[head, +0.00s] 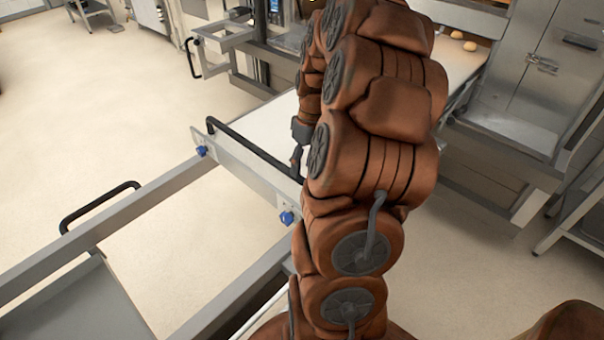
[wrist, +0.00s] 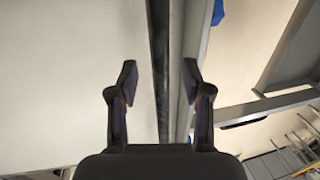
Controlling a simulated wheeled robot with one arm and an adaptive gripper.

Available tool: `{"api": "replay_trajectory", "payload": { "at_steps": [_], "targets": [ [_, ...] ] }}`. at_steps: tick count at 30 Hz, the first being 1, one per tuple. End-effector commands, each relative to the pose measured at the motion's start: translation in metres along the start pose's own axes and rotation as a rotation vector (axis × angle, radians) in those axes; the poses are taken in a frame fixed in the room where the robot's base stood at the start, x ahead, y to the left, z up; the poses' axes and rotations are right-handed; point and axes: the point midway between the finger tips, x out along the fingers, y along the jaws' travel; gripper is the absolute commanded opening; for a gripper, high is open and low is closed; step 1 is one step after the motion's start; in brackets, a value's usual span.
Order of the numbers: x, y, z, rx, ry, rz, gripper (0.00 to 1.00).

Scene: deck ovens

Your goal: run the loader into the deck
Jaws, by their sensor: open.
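The loader (head: 243,166) is a pale metal frame with a white belt (head: 275,125) and blue knobs on its front bar. A black handle bar (head: 245,143) runs along this front end. In the head view my gripper (head: 299,158) is at the right part of the handle, partly hidden by my arm. In the wrist view the black bar (wrist: 162,60) runs lengthwise between the fingers of my open gripper (wrist: 160,75), with gaps on both sides. Contact with the bar is not seen. The deck opening is mostly hidden behind my arm.
Pale dough pieces (head: 463,40) lie on the white surface at the upper right. Two long grey rails (head: 130,212) extend toward the lower left, with another black handle (head: 98,203) beside them. A steel cabinet (head: 545,80) stands at right.

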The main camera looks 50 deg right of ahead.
Motion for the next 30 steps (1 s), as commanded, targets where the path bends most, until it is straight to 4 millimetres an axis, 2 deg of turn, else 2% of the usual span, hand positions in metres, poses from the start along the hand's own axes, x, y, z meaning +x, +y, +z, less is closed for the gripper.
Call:
{"api": "replay_trajectory", "payload": {
  "at_steps": [3, 7, 16, 30],
  "targets": [
    [0.017, 0.0, 0.001, 0.001, -0.003, -0.001, 0.49],
    [0.031, 0.0, 0.0, 0.0, -0.001, 0.0, 0.49],
    [0.035, 0.0, 0.0, 0.0, 0.0, 0.001, 0.49],
    [0.035, 0.0, 0.0, 0.0, 0.0, 0.001, 0.01]
  ]
}}
